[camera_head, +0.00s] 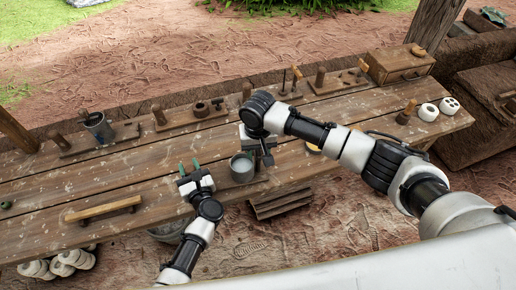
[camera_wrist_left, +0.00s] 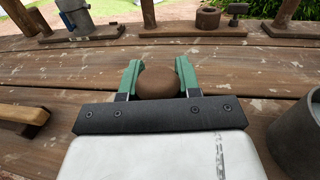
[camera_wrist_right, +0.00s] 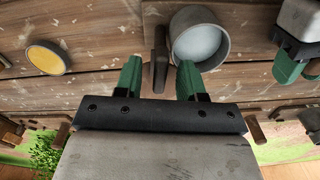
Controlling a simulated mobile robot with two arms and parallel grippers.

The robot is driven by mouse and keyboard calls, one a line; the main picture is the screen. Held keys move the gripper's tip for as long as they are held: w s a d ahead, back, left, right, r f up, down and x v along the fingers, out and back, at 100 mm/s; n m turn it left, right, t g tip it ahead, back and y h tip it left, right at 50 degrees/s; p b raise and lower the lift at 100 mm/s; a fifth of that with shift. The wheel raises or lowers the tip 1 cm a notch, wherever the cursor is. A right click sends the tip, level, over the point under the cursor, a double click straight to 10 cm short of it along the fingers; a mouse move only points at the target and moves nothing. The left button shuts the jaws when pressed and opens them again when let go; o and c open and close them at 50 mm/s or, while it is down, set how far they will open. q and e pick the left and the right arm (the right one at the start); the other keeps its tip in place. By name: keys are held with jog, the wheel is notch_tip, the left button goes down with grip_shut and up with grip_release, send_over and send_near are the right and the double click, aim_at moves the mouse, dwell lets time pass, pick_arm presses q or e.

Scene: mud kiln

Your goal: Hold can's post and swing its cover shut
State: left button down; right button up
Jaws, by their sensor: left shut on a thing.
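The grey can (camera_head: 242,168) stands near the table's front edge. Its open mouth with a pale inside shows in the right wrist view (camera_wrist_right: 201,42). My left gripper (camera_head: 188,167) is left of the can, shut on a brown round-topped post (camera_wrist_left: 158,82), with green fingers on either side of it. My right gripper (camera_head: 262,152) is just right of the can. In the right wrist view its green fingers are apart, and an upright brown piece (camera_wrist_right: 160,60) beside the can lies between them. I cannot tell whether this piece is the cover; it seems clear of both fingers.
A yellow-filled round dish (camera_wrist_right: 45,60) lies apart from the can. A wooden bar handle (camera_head: 103,208) lies at front left of the table. Several wooden fixtures line the back edge, with a metal cup (camera_head: 98,126) and a drawer box (camera_head: 400,65).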

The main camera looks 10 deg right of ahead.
grip_shut()
jog(key=shift+n, duration=0.4)
jog(key=n, duration=0.3)
jog(key=shift+n, duration=0.4)
jog(key=n, duration=0.4)
jog(key=shift+n, duration=0.3)
jog(key=n, duration=0.9)
jog(key=shift+r, duration=0.1)
jog(key=shift+n, duration=0.5)
grip_release()
